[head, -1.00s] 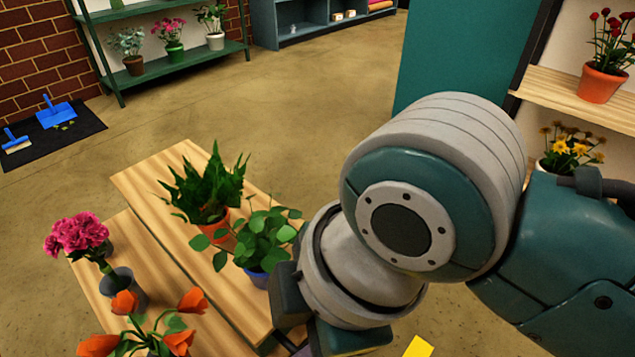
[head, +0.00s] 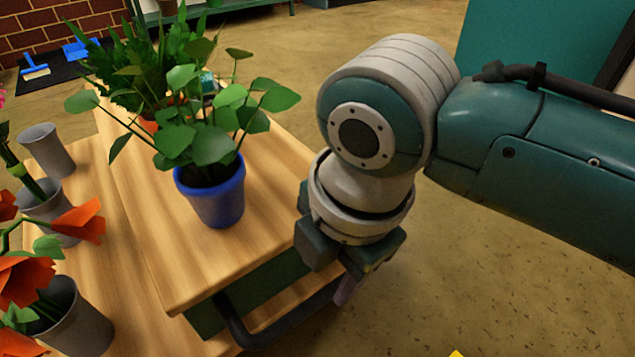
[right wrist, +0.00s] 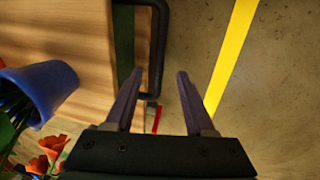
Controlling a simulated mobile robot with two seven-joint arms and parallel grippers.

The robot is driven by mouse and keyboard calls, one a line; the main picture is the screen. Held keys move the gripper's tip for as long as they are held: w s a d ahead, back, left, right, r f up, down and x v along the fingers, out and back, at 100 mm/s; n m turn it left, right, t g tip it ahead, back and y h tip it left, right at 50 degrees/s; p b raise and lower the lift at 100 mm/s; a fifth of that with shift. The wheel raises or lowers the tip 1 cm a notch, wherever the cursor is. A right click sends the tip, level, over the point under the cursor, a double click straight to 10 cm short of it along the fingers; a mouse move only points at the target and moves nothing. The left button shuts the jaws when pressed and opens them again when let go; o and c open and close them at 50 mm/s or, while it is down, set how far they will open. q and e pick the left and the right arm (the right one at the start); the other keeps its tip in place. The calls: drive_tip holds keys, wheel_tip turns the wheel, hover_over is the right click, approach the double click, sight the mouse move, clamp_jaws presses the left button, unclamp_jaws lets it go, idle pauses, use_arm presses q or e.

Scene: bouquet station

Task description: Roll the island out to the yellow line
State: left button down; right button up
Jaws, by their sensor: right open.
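The island (head: 265,215) has a wooden top and a dark green side, with a dark bar handle (head: 275,330) at its near end. The handle also shows in the right wrist view (right wrist: 158,45). My right gripper (head: 345,287) is beside that end. In the right wrist view its open fingers (right wrist: 157,80) point toward the handle, which appears between them in the picture; contact cannot be told. The yellow line (right wrist: 232,55) runs along the floor right of the handle; a yellow tip (head: 456,353) shows at the head view's bottom edge. My left gripper is not seen.
A blue pot (head: 212,200) with a leafy plant and a spiky plant (head: 125,70) stand on the island. Grey vases (head: 75,320), some with orange flowers, stand on wood at the left. Floor (head: 450,270) right of the island is clear.

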sight(316, 300)
drive_tip(key=f+b, duration=0.2)
drive_tip(key=f, duration=0.1)
drive_tip(key=f+b, duration=0.2)
drive_tip(key=b, duration=0.1)
drive_tip(key=w+a+f+b, duration=0.1)
drive_tip(key=f+b, duration=0.1)
drive_tip(key=f, duration=0.1)
drive_tip(key=shift+w+f+b, duration=0.1)
drive_tip(key=shift+f+b, duration=0.25)
drive_tip(key=shift+b, duration=0.05)
drive_tip(key=shift+a, duration=0.1)
drive_tip(key=shift+c, duration=1.3)
clamp_jaws()
